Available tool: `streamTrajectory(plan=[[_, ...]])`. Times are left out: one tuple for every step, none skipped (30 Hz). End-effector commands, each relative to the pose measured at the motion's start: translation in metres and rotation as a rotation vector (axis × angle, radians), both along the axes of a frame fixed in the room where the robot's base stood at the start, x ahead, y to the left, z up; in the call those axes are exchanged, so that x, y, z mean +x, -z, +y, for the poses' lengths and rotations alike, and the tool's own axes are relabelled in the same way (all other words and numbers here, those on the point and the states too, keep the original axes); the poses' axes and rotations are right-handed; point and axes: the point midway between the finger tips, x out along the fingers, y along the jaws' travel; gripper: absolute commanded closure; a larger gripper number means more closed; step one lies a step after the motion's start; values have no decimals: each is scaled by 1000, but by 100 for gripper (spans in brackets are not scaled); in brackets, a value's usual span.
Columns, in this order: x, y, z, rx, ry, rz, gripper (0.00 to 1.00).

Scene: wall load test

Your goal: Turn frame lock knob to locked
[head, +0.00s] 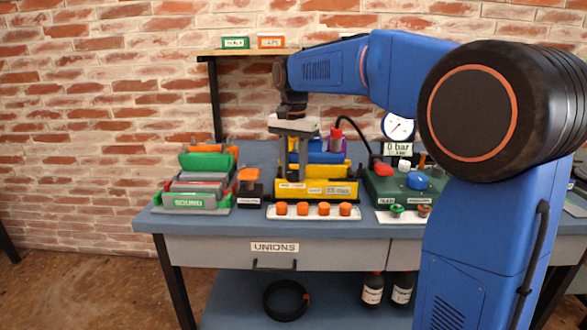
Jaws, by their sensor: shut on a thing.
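A yellow frame (316,190) with labels on its front stands at the middle of the blue bench. My gripper (293,172) points down at the left part of this frame. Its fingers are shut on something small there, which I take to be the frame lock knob. The fingers hide it, so its shape and the way it is turned cannot be told. Blue and purple parts show behind and to the right of the fingers.
A green holder (189,202) and an orange-topped black block (248,190) stand left. A white strip (314,213) with several orange pieces lies in front. A green unit (395,188) and a gauge (398,125) stand right. A shelf (245,52) runs behind.

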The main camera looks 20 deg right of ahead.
Motion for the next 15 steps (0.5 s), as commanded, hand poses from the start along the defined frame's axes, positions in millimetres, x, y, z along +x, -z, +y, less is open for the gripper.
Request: streamTrajectory(plan=[[0,0,0,0,39,-1,90],[0,0,0,0,64,-1,90],[0,0,0,0,96,-1,90],[0,0,0,0,119,-1,90],[0,0,0,0,141,-1,90],[0,0,0,0,169,-1,90],[0,0,0,0,189,-1,90],[0,0,0,0,208,-1,90],[0,0,0,0,230,-1,90],[0,0,0,0,247,-1,90],[0,0,0,0,262,-1,90],[0,0,0,0,280,-1,90],[0,0,0,0,293,-1,90],[0,0,0,0,304,-1,90],[0,0,0,0,317,-1,90]])
